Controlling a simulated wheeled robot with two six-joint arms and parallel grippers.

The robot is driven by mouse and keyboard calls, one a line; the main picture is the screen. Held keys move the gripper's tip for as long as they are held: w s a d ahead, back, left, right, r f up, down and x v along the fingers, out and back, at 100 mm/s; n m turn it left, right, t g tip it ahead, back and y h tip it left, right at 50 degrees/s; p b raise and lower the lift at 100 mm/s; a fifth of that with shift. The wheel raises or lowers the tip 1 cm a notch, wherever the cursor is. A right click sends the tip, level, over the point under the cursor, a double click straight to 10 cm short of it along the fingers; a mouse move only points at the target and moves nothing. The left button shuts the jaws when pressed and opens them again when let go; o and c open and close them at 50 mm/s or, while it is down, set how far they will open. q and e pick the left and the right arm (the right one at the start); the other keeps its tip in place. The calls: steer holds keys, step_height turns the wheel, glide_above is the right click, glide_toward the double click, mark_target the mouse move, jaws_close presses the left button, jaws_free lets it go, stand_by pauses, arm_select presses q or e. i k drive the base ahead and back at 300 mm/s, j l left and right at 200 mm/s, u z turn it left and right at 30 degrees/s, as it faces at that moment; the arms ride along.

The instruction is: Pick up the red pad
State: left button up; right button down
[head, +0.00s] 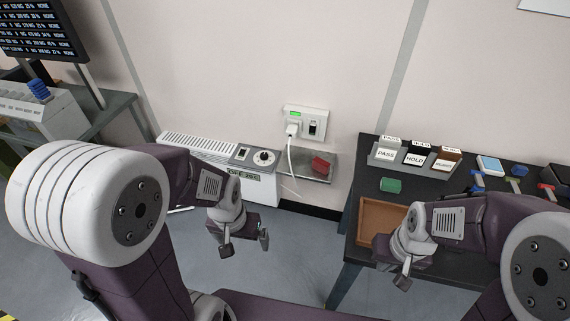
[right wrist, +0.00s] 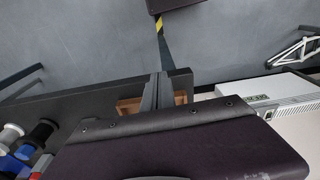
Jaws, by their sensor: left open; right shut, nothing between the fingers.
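A small red block (head: 320,165), which looks like the red pad, rests on a small metal shelf (head: 327,180) against the wall, below the socket. My left gripper (head: 245,243) is open and empty, in front of the white heater, lower and to the left of the red block and well apart from it. My right gripper (head: 402,280) is shut and empty, by the front of the brown tray. It also shows shut in the right wrist view (right wrist: 158,88). The red block is not seen in the right wrist view.
A white cable (head: 290,158) hangs from the socket (head: 306,122) beside the shelf. A white heater (head: 262,188) stands to its left.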

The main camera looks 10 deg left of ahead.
mark_target(322, 166)
steer(key=i+j+u, duration=0.1)
steer(key=i+j, duration=0.3)
steer(key=i+j+u, duration=0.15)
steer(key=i+j, duration=0.2)
steer(key=i, duration=0.3)
steer(key=i+l, duration=0.15)
steer(key=i, duration=0.3)
